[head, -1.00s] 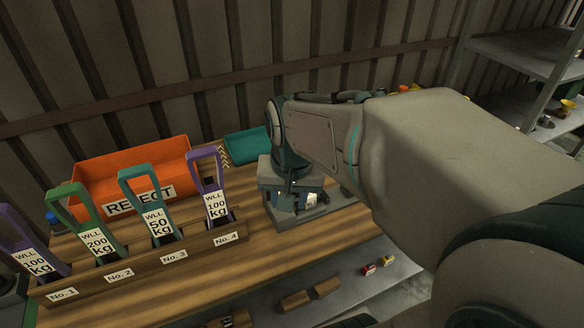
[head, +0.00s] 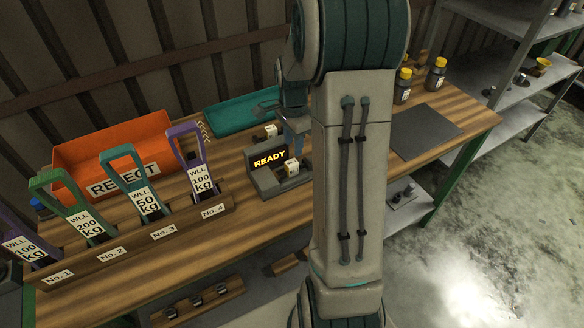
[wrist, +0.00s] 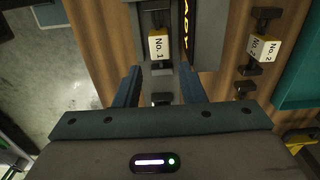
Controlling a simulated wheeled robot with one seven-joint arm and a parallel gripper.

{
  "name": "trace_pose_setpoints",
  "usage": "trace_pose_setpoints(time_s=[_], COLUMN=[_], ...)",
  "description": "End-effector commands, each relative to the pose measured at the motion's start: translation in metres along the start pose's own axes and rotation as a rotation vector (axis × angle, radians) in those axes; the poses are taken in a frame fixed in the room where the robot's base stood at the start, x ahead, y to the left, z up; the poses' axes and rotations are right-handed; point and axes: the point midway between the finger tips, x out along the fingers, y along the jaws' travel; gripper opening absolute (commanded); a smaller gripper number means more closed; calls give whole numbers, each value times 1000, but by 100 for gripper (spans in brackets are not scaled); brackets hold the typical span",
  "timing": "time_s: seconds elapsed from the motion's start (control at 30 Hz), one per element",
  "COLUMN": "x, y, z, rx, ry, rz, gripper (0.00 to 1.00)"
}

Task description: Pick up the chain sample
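A chain sample tagged No. 1 (wrist: 159,47), a cream block with dark ends, sits in the grey tester (head: 268,190) in front of its lit READY display (head: 269,158). It also shows in the head view (head: 292,167). A second sample, tagged No. 2 (wrist: 263,48), lies on the bench behind the tester, near the teal tray; it also shows in the head view (head: 271,131). My gripper (wrist: 159,85) is open above the tester, its fingers apart on either side of the No. 1 sample's line. Nothing is visibly held. My arm hides part of the tester's right side.
An orange REJECT bin (head: 118,150) and a teal tray (head: 240,117) stand at the back. A wooden rack (head: 140,243) holds several tagged slings at left. A dark mat (head: 425,130) and yellow-capped bottles (head: 403,85) are at right. Shelves stand beyond.

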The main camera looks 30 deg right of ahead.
Motion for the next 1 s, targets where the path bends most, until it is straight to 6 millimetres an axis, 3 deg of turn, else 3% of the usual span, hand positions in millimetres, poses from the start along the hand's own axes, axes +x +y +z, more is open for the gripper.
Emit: trace_pose_setpoints(time_s=[0.1, 0.37, 0.7, 1.0], x=[19, 37, 79, 84], y=[0, 0, 0, 0], z=[1, 2, 5, 5], rx=[-1, -3, -2, -3], ry=[-2, -1, -1, 0], rz=[3, 1, 0, -1], gripper=[36, 36, 36, 36])
